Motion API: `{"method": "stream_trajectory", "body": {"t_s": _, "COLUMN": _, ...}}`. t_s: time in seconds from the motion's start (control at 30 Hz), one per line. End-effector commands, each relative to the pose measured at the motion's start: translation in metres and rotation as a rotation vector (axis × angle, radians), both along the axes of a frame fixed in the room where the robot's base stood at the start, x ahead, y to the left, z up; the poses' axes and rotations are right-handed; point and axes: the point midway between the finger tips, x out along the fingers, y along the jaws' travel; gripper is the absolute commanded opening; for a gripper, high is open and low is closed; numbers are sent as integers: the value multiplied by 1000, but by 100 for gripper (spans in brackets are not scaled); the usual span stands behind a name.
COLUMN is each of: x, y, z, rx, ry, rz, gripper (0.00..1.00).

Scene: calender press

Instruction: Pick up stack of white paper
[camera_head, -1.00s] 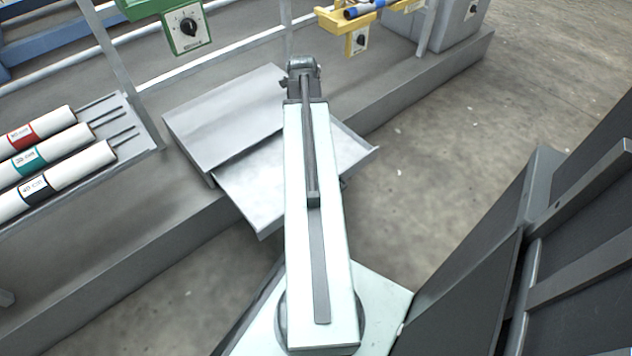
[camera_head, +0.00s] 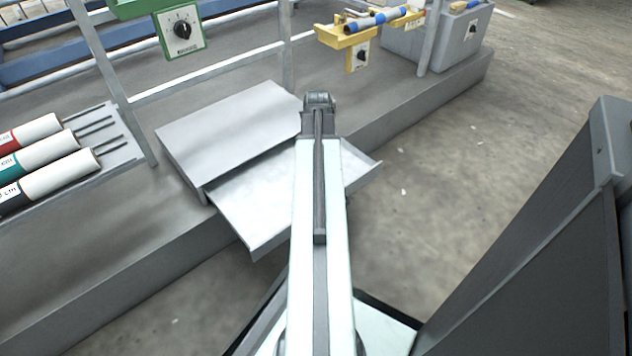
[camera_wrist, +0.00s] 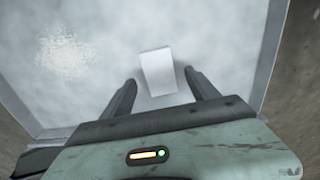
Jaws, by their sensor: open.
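The stack of white paper (camera_wrist: 158,72) shows in the wrist view as a small white block on the pale metal tray (camera_wrist: 215,40). My gripper (camera_wrist: 160,82) is open, with its two dark fingers apart. The near end of the stack lies between the fingers, and its far end reaches beyond the fingertips. I see a gap on each side, and I cannot tell the height between the fingers and the tray. In the head view my arm hides the stack and the gripper; the tray (camera_head: 250,205) shows beside the arm.
A pale granular patch (camera_wrist: 66,55) lies on the tray left of the stack. A grey sloped cover (camera_head: 225,135) adjoins the tray. Rolls with coloured bands (camera_head: 45,155) lie on a rack at left. A dark grey structure (camera_head: 540,230) stands at right. Open floor (camera_head: 430,200) lies between.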

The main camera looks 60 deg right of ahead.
Motion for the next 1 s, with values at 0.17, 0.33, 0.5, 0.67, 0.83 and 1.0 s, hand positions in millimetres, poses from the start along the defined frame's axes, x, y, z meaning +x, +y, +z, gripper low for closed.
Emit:
{"method": "stream_trajectory", "body": {"t_s": 0.17, "x": 0, "y": 0, "z": -23, "rx": 0, "ry": 0, "rz": 0, "gripper": 69}}
{"method": "stream_trajectory", "body": {"t_s": 0.33, "x": 0, "y": 0, "z": -20, "rx": 0, "ry": 0, "rz": 1, "gripper": 69}}
{"method": "stream_trajectory", "body": {"t_s": 0.5, "x": 0, "y": 0, "z": -19, "rx": 0, "ry": 0, "rz": 1, "gripper": 22}}
{"method": "stream_trajectory", "body": {"t_s": 0.67, "x": 0, "y": 0, "z": -19, "rx": 0, "ry": 0, "rz": 1, "gripper": 4}}
{"method": "stream_trajectory", "body": {"t_s": 0.83, "x": 0, "y": 1, "z": -18, "rx": 0, "ry": 0, "rz": 1, "gripper": 4}}
{"method": "stream_trajectory", "body": {"t_s": 1.0, "x": 0, "y": 1, "z": 0, "rx": 0, "ry": 0, "rz": 2, "gripper": 4}}
